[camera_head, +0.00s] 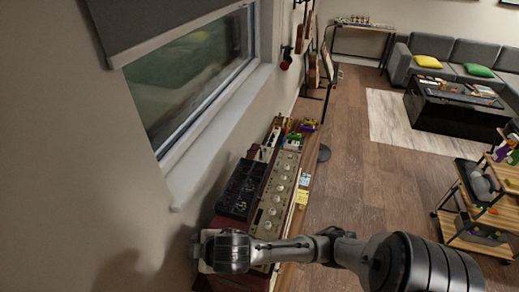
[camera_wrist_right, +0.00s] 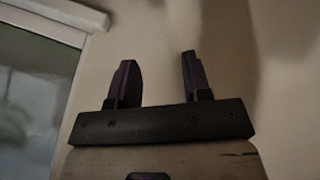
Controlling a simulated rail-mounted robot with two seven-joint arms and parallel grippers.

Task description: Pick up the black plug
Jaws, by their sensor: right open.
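I cannot make out the black plug in either view; it may be hidden or too small to tell. My right arm crosses the bottom of the head view, and its wrist end is beside the wall at the lower left, over the near end of the bench. In the right wrist view my right gripper (camera_wrist_right: 156,62) is open, with two dark fingers apart and nothing between them. The fingers point at a bare, shadowed wall. My left gripper is not in view.
A narrow bench along the wall carries a beige panel with knobs (camera_head: 276,205), a black device (camera_head: 241,190) and small coloured items (camera_head: 295,137). A window (camera_head: 190,85) is above. A shelf cart (camera_head: 480,205) stands right. The wooden floor (camera_head: 352,195) between is clear.

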